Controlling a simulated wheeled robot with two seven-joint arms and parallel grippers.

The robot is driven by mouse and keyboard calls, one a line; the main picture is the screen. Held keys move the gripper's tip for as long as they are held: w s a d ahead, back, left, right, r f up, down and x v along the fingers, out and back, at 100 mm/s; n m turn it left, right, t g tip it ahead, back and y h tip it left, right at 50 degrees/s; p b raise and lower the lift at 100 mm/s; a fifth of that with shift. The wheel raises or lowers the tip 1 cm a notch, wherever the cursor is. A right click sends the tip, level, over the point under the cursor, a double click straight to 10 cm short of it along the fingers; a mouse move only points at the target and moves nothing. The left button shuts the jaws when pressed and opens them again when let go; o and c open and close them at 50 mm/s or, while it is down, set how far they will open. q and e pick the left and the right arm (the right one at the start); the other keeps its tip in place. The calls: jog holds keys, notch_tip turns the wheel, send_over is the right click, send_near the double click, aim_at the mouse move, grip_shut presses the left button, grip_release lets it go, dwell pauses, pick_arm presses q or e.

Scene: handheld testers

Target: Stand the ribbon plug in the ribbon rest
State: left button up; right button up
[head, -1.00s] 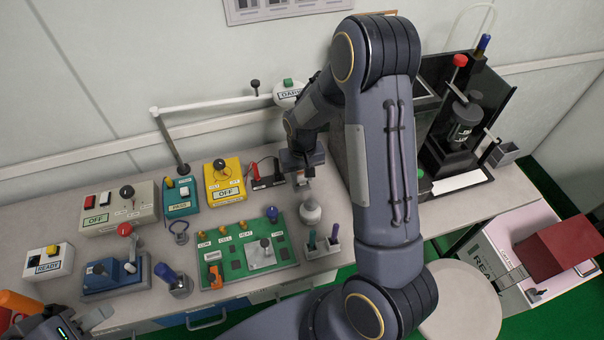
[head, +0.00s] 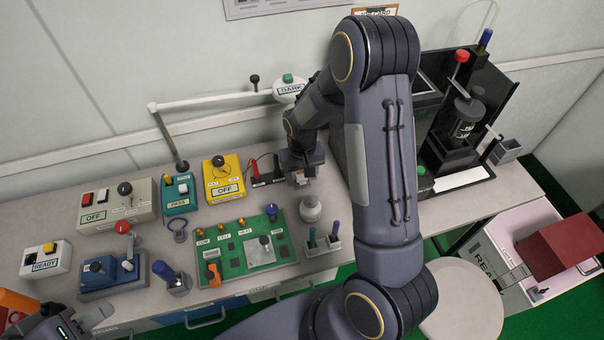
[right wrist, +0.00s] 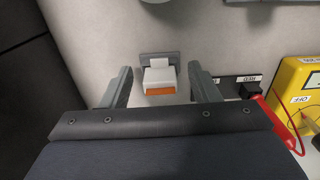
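In the right wrist view, a small white block with an orange end (right wrist: 160,78), which looks like the ribbon plug, is against a small grey plate (right wrist: 172,57), perhaps the ribbon rest. I cannot tell how deeply it is seated. My right gripper (right wrist: 160,70) is open, with one finger on each side of the block and gaps visible on both sides. In the head view my right gripper (head: 301,178) is low over the back of the bench and hides most of that spot. My left gripper (head: 52,326) is at the lower left corner; its fingers are not clear.
A green board (head: 243,250) and pen holder (head: 323,246) are nearer. A dark rack (head: 470,120) is right.

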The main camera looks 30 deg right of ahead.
jog(key=shift+r, duration=4.1)
jog(key=s+a+r+t+y, duration=0.2)
jog(key=s+r, duration=0.5)
jog(key=s, duration=0.4)
jog(key=s+a+r+n+t+y, duration=0.1)
jog(key=s+a+r+t, duration=0.2)
jog(key=s, duration=0.7)
notch_tip(320, 180, up, 4)
jog(key=shift+s+a+r+t+y, duration=0.1)
jog(key=shift+s+a+t+y, duration=0.25)
jog(key=shift+a, duration=0.75)
